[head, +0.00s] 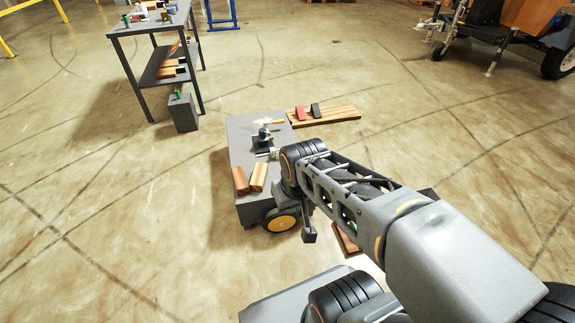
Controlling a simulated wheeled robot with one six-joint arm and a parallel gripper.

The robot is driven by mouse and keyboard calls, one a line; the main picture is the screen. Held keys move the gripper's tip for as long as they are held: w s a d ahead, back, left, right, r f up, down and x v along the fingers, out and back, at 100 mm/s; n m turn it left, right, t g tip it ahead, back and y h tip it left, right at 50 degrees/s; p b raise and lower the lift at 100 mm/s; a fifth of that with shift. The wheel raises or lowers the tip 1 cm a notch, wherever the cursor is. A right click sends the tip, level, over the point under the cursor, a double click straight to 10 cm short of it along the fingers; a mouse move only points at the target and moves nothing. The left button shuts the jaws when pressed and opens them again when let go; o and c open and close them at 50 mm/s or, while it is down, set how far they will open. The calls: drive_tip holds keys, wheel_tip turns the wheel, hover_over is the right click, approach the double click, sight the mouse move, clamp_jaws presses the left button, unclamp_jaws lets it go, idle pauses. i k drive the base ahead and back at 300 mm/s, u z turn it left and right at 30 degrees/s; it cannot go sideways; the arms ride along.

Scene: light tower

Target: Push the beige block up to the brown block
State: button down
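Two wooden blocks lie side by side near the front end of the grey flat top (240,140) of a low wheeled platform. The darker brown block (240,180) is on the left. The lighter, beige-tan block (258,177) is on the right, with a narrow gap between them that widens toward the near side. My gripper (265,146) appears small and dark above the platform, beyond the blocks and apart from them. Its fingers are too small to tell open from shut.
Wooden planks (340,114) with a red block (300,113) and a black block (315,110) lie behind the platform. A grey shelf table (135,29) with small items stands at the upper left. A grey box (184,114) stands beside it. The floor on the left is clear.

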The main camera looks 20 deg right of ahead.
sight(257, 183)
drive_tip(key=z, duration=0.25)
drive_tip(key=i, duration=1)
drive_tip(key=z, duration=0.05)
